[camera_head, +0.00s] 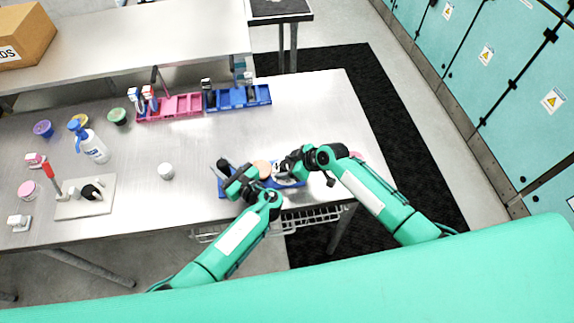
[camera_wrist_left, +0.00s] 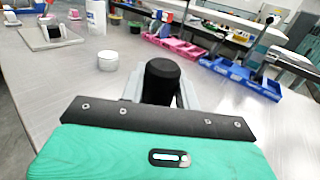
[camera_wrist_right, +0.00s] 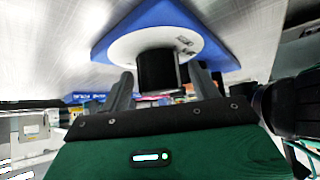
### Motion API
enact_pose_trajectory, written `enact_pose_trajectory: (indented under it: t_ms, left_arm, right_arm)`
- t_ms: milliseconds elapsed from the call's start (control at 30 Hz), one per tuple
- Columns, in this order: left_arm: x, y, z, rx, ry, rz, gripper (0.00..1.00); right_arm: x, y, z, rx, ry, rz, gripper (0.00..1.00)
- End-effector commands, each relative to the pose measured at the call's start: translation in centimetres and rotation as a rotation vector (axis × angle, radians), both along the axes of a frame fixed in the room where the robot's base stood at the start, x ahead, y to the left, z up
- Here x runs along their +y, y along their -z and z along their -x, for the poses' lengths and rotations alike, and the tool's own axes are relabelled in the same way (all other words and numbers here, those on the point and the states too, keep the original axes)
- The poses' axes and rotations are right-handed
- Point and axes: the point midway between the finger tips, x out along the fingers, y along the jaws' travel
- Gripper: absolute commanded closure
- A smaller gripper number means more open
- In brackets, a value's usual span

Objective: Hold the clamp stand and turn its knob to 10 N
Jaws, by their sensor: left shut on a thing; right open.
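The clamp stand has a blue base (camera_head: 222,190) near the table's front edge, mostly covered by my grippers. A round white dial plate (camera_wrist_right: 125,47) with small dark print is on the blue base in the right wrist view. A black knob (camera_wrist_right: 157,72) stands on the dial. My right gripper (camera_wrist_right: 160,88) is open, with one finger on each side of the knob. My left gripper (camera_head: 233,178) is shut on the stand's black cylindrical post (camera_wrist_left: 162,82). The dial's reading is too small to make out.
A small white jar (camera_head: 166,171) stands left of the stand. Further left are a grey plate (camera_head: 72,209) and a spray bottle (camera_head: 94,148). Pink (camera_head: 180,108) and blue (camera_head: 256,96) trays sit behind. A wire basket (camera_head: 310,217) hangs below the front edge.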

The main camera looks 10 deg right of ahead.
Motion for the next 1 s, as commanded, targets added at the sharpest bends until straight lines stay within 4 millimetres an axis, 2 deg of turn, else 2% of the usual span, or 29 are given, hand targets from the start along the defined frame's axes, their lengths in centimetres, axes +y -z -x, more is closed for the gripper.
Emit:
enact_pose_trajectory:
  t_ms: [167,400,733,1000]
  left_arm:
    - [-0.01,0.01,0.01,0.000,0.000,0.000,1.00]
    - [-0.01,0.02,0.02,0.000,0.000,0.000,1.00]
    - [-0.01,0.02,0.02,0.000,0.000,0.000,1.00]
    - [-0.01,0.02,0.02,0.000,0.000,0.000,1.00]
  right_arm:
    - [-0.01,-0.01,-0.01,0.000,0.000,0.000,0.37]
    - [-0.02,-0.03,0.00,0.000,0.000,0.000,0.82]
    - [0.01,-0.01,0.03,0.000,0.046,0.002,0.82]
    - [0.15,0.04,0.15,0.002,0.215,0.000,0.82]
